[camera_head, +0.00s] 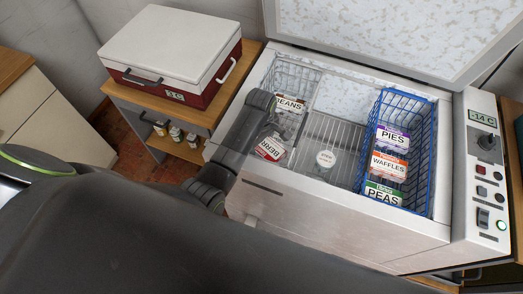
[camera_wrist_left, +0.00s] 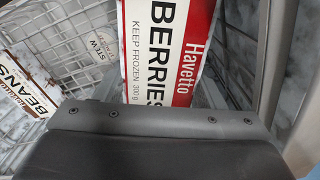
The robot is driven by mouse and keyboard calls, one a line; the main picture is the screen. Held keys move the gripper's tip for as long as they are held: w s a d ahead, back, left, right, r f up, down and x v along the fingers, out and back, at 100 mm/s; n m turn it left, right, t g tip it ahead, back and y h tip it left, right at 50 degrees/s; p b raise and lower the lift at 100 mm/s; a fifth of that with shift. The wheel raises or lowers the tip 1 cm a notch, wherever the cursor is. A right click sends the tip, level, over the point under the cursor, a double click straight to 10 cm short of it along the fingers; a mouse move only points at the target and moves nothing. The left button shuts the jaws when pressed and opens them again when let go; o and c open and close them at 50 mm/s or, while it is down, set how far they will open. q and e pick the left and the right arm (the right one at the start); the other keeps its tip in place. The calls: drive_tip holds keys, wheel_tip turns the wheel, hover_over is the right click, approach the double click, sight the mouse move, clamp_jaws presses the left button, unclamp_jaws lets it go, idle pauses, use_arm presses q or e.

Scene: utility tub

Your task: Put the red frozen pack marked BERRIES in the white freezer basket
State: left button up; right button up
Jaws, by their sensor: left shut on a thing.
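The red and white BERRIES pack (camera_head: 270,149) is tilted inside the open freezer, near its front left. It fills the upper middle of the left wrist view (camera_wrist_left: 168,45), label facing the camera. My left gripper (camera_head: 268,133) is shut on this pack; its fingertips are mostly hidden. The white wire freezer basket (camera_head: 293,73) is at the freezer's left side, with a BEANS pack (camera_head: 290,103) in it. Its white wires also show at the left of the wrist view (camera_wrist_left: 45,38). The pack appears beside or over the basket's front part; the arm hides which. My right gripper is not in view.
A blue wire basket (camera_head: 433,150) on the right holds PIES, WAFFLES and PEAS packs. The raised lid (camera_head: 400,30) is behind. A red cool box (camera_head: 172,55) sits on a side table.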

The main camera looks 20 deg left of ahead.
sight(261, 151)
use_arm(q)
wheel_tip(261, 151, down, 2)
drive_tip(key=shift+f, duration=0.25)
drive_tip(key=shift+f+b, duration=0.35)
drive_tip(key=shift+f, duration=1.25)
drive_tip(key=shift+f, duration=0.15)
drive_tip(key=o, duration=1.2)
drive_tip(key=shift+r, duration=0.45)
wheel_tip(261, 151, up, 11)
drive_tip(key=shift+r+p, duration=0.2)
drive_tip(key=shift+p, duration=0.45)
